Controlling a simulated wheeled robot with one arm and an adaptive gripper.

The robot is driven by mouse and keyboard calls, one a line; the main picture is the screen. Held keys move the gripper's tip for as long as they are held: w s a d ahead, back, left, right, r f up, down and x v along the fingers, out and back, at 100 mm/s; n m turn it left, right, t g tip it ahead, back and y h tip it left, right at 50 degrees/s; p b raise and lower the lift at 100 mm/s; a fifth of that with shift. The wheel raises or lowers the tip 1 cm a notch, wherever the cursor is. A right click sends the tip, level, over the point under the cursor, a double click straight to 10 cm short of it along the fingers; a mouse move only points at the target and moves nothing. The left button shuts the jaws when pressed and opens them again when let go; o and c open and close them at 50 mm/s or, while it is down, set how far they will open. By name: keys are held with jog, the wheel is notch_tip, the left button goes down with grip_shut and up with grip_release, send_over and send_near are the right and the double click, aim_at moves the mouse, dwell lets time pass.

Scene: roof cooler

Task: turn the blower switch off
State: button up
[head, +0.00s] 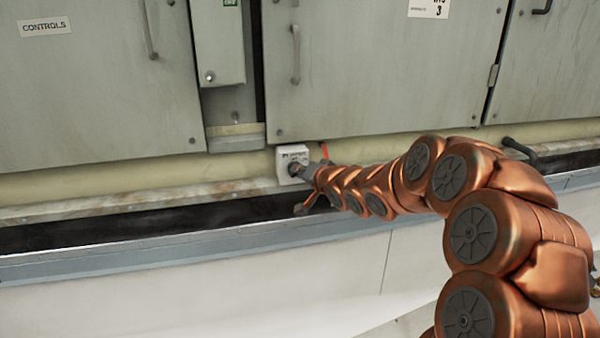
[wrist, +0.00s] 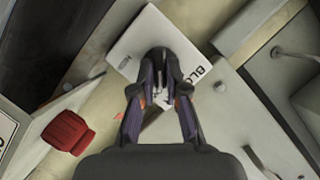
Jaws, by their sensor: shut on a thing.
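The blower switch is a small white box (head: 291,156) on the pale strip below the cabinet doors in the head view. In the wrist view its white face (wrist: 145,40) lies tilted, with the letters "BLO" partly showing beside my fingers. My gripper (wrist: 160,92) is at the switch face, its two dark fingers closed in around a small pale part of it. In the head view my gripper (head: 301,171) reaches the box from the right and covers part of its front. The knob and its setting are mostly hidden by the fingers.
A red part (wrist: 68,132) sits beside the switch in the wrist view. Grey cabinet doors (head: 365,70) with handles stand above the switch. A "CONTROLS" label (head: 44,27) is at upper left. A ledge with a dark trough (head: 120,227) runs below.

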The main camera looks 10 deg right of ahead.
jog(key=shift+n, duration=0.3)
grip_shut()
jog(key=n+h, duration=0.2)
jog(key=n, duration=0.1)
jog(key=n+h+b, duration=0.1)
jog(key=n, duration=0.1)
jog(key=shift+a+r+g+h, duration=0.15)
jog(key=shift+a+g+h, duration=0.15)
dwell(0.4)
jog(key=o, duration=0.7)
grip_release()
jog(key=shift+s+r, duration=0.1)
jog(key=v, duration=1.1)
jog(key=shift+s, duration=0.35)
